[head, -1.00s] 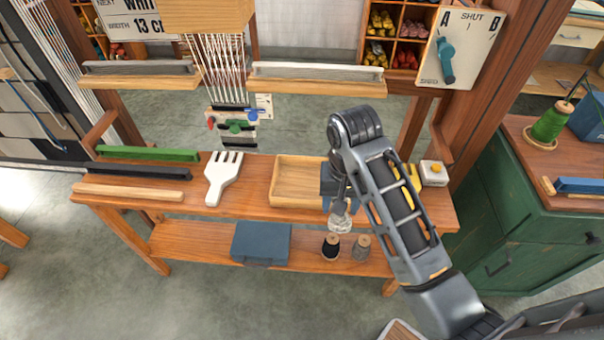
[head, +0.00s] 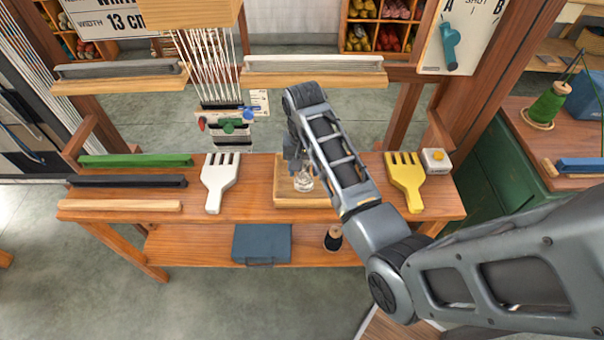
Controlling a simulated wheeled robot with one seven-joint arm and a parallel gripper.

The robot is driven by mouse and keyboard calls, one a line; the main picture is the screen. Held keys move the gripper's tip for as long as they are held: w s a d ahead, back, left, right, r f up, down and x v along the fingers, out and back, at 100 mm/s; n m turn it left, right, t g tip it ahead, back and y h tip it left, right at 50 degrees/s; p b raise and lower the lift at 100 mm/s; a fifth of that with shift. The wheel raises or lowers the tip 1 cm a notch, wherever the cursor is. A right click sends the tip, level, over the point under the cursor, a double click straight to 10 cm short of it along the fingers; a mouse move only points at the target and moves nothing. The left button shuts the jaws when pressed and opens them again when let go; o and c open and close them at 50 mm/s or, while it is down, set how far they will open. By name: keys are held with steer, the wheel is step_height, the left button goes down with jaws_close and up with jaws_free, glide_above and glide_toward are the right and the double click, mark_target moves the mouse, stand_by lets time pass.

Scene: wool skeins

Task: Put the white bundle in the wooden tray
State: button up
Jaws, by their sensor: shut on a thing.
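The white bundle (head: 304,184) is a small pale skein at the end of my arm, in the head view. My gripper (head: 301,173) points down and is shut on it; its fingers are small and partly hidden by my wrist. The wooden tray (head: 288,201) is a shallow light-wood box in the middle of the bench. The bundle shows in front of the tray's inside, and my arm covers the tray's right part. I cannot tell how high the bundle is above the tray floor.
A white comb (head: 219,184) lies left of the tray and a yellow comb (head: 405,180) lies right, beside a small white box (head: 435,160). Green (head: 135,160), black and light-wood bars lie at the bench's left. A blue box (head: 262,244) and a black spool (head: 333,238) are below.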

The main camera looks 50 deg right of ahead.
mark_target(302, 175)
steer(key=shift+w+d+f, duration=0.3)
steer(key=shift+w+f, duration=0.05)
steer(key=shift+w, duration=0.15)
steer(key=shift+f, duration=2)
steer(key=o, duration=1)
steer(key=shift+f, duration=0.1)
step_height(302, 175, up, 12)
steer(key=shift+r, duration=0.15)
